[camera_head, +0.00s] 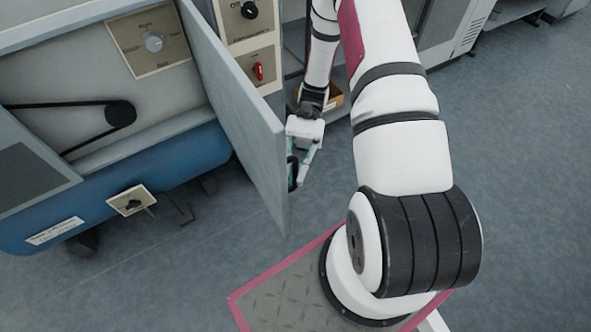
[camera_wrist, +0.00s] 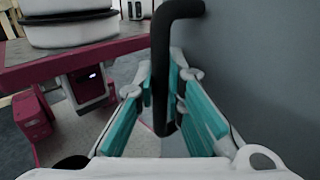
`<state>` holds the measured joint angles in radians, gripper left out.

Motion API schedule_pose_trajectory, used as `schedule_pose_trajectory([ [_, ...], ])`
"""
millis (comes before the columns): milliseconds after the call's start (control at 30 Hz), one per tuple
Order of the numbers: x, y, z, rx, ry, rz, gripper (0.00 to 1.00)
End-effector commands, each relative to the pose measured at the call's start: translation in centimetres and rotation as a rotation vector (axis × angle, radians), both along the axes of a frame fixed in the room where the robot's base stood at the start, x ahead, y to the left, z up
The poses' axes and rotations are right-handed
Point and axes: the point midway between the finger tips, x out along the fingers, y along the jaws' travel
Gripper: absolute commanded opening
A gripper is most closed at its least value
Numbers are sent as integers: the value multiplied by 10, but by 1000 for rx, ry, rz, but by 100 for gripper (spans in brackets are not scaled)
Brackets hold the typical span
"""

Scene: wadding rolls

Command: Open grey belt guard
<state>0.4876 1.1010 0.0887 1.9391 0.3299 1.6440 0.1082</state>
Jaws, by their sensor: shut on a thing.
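The grey belt guard (camera_head: 235,115) is a flat hinged panel on the blue and grey machine. It stands swung out from the machine, with the belt and pulley (camera_head: 120,113) exposed to its left. My gripper (camera_head: 300,170) is at the guard's outer face, near its free end. In the wrist view, the guard's grey face (camera_wrist: 260,60) fills the right side. A black bar handle (camera_wrist: 162,70) stands between the teal finger pads of my gripper (camera_wrist: 172,110), which are shut on it.
A control panel with a black knob (camera_head: 249,10) and a red switch (camera_head: 258,72) is behind the guard. A knob plate (camera_head: 131,200) sits on the machine's blue lower body (camera_head: 85,215). The floor (camera_head: 200,270) in front of the guard is clear up to my base.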

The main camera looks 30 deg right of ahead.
Motion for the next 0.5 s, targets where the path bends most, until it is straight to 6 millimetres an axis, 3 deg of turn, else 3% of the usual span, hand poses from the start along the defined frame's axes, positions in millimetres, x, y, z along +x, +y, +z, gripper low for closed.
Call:
schedule_pose_trajectory([
  [233, 0, 0, -1, -2, -2, -1, 0],
  [300, 0, 0, -1, -2, -2, -1, 19],
  [500, 0, 0, 0, -1, -1, -1, 19],
])
